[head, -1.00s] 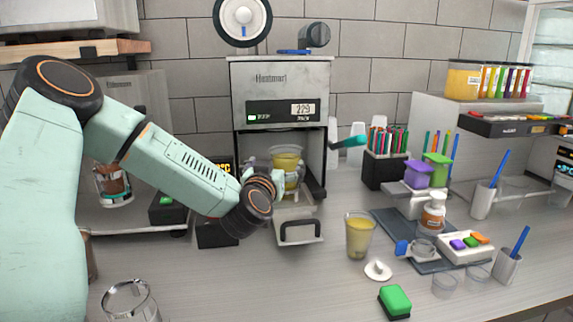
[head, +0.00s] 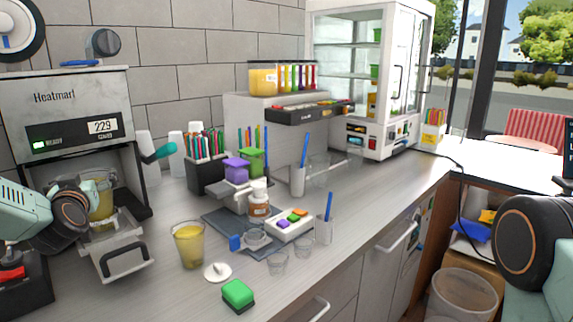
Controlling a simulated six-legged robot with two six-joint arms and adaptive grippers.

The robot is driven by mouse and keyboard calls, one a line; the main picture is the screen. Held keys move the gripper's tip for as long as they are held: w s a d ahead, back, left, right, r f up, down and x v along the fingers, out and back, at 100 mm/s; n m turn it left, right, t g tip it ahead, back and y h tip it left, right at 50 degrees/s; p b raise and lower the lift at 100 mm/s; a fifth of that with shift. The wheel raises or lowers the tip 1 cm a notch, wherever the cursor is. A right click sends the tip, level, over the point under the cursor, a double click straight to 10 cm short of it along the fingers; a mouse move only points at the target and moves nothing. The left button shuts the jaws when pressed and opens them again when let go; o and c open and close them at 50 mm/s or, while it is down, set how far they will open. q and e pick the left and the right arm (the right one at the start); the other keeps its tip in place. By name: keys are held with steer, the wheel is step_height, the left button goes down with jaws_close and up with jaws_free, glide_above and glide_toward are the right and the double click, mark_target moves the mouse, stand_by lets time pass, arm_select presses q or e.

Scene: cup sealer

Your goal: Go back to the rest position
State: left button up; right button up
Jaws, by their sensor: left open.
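The cup sealer (head: 65,100), a grey machine marked "Heatmarl" with a display reading 229, stands at the left. A clear cup with yellow drink (head: 101,202) is in its opening, above the pulled-out tray with a dark handle (head: 124,262). My left gripper (head: 100,215) is open at the cup, in front of the sealer. Its fingers are small and partly hidden by my wrist, so I cannot tell whether they touch the cup. Part of my right arm shows at the right edge; its gripper is out of view.
Another cup of yellow drink (head: 189,245), a white lid-like disc (head: 217,271) and a green block (head: 238,294) stand on the counter. Straw holders, small cups and a bottle (head: 259,202) crowd the middle. The counter (head: 385,185) is clear toward the glass-door cabinet (head: 372,75).

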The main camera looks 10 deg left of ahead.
mark_target(90, 174)
arm_select(q)
steer(key=x, duration=0.2)
steer(key=shift+w+a, duration=0.2)
steer(key=shift+w, duration=0.15)
steer(key=shift+w+a, duration=0.15)
steer(key=shift+w, duration=0.1)
steer(key=shift+f, duration=0.2)
steer(key=shift+r, duration=0.25)
steer(key=shift+s, duration=0.2)
